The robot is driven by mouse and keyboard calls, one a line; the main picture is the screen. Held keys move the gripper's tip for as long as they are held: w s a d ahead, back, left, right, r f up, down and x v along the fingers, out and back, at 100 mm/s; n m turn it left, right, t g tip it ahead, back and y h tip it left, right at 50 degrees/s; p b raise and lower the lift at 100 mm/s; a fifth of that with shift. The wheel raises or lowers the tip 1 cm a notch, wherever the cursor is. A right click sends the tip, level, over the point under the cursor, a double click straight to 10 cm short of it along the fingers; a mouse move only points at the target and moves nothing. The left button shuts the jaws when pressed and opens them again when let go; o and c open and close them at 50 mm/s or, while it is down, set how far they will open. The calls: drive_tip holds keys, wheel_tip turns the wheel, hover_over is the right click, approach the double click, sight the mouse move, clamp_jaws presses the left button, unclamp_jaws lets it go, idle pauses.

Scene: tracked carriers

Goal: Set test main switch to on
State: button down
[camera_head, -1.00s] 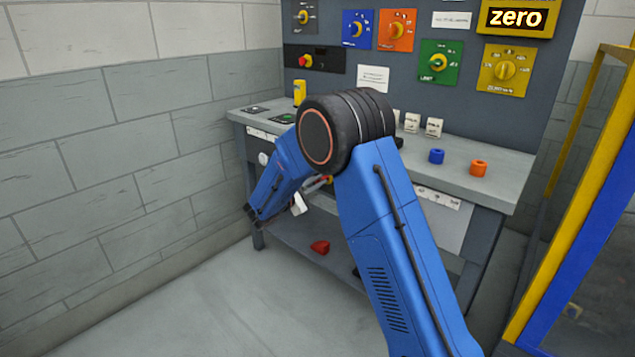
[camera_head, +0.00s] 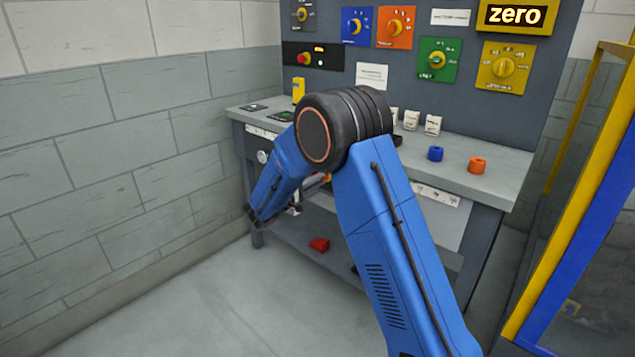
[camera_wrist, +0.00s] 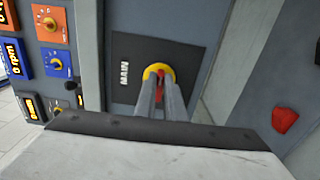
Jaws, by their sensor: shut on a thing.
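The main switch (camera_wrist: 158,70) shows in the wrist view, with a yellow ring and a red handle on a dark plate lettered MAIN. My gripper (camera_wrist: 161,88) reaches it from below in that picture, its two fingers close together and shut on the red handle. The fingers cover much of the handle, so I cannot tell whether it points to on or off. In the head view my blue arm hides most of the switch, low on the front of the grey bench (camera_head: 500,172).
A red block (camera_head: 319,244) lies on the lower shelf. A yellow-and-blue frame (camera_head: 575,200) stands at right.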

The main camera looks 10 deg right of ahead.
drive_tip(key=shift+s+f, duration=0.1)
idle(0.4)
drive_tip(key=c, duration=1.8)
unclamp_jaws()
drive_tip(key=shift+c, duration=0.2)
drive_tip(key=v, duration=1.7)
drive_tip(key=shift+a, duration=0.2)
drive_tip(key=shift+s, duration=0.1)
drive_tip(key=shift+d, duration=0.1)
